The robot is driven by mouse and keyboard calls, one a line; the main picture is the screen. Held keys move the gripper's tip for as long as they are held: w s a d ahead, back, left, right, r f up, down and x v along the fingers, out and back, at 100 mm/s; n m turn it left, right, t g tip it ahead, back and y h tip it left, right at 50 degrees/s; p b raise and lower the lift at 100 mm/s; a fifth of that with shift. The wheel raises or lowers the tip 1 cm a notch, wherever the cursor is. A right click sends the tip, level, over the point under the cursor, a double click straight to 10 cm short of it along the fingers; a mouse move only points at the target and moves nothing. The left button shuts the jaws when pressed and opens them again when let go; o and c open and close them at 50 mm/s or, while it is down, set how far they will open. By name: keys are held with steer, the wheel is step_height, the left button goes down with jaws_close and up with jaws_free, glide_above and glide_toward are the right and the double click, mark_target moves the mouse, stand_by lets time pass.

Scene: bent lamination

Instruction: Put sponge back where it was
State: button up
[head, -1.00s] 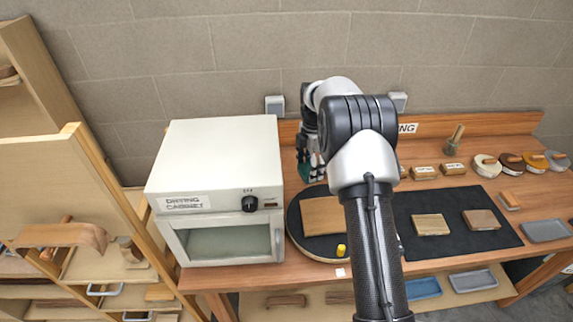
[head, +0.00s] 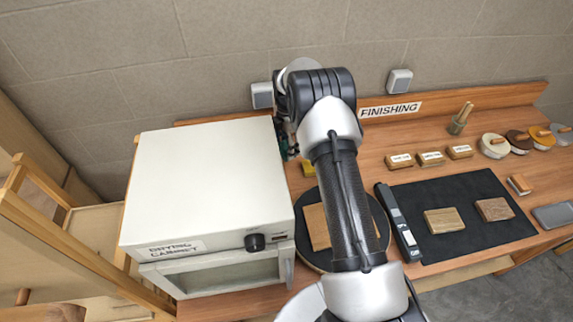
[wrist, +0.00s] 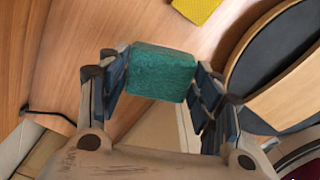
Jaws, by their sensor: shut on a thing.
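The sponge is a teal-green block (wrist: 161,72), seen clearly in the wrist view between the two fingers of my gripper (wrist: 160,84). My gripper is shut on it, with a finger against each side. In the head view my gripper (head: 284,138) is at the back of the bench, just right of the white drying cabinet (head: 208,185), and is partly hidden by my arm. Only a bit of green shows there. The wooden bench top (wrist: 75,50) lies beyond the sponge; the gap between them is hard to tell.
A yellow piece (head: 308,168) lies on the bench near my gripper and also in the wrist view (wrist: 196,10). A round dark turntable (head: 374,213) holds a wooden board. A black mat (head: 468,230) with wood blocks lies right. The back wall is close.

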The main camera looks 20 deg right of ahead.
step_height(320, 180, down, 11)
steer(key=shift+w, duration=0.1)
stand_by(0.3)
steer(key=shift+f+b, duration=0.2)
steer(key=shift+b, duration=0.2)
steer(key=o, duration=0.9)
steer(key=shift+r, duration=0.1)
steer(key=shift+o, duration=0.2)
step_height(320, 180, up, 12)
steer(key=shift+r+p, duration=0.2)
steer(key=shift+p, duration=0.15)
steer(key=shift+f, duration=0.1)
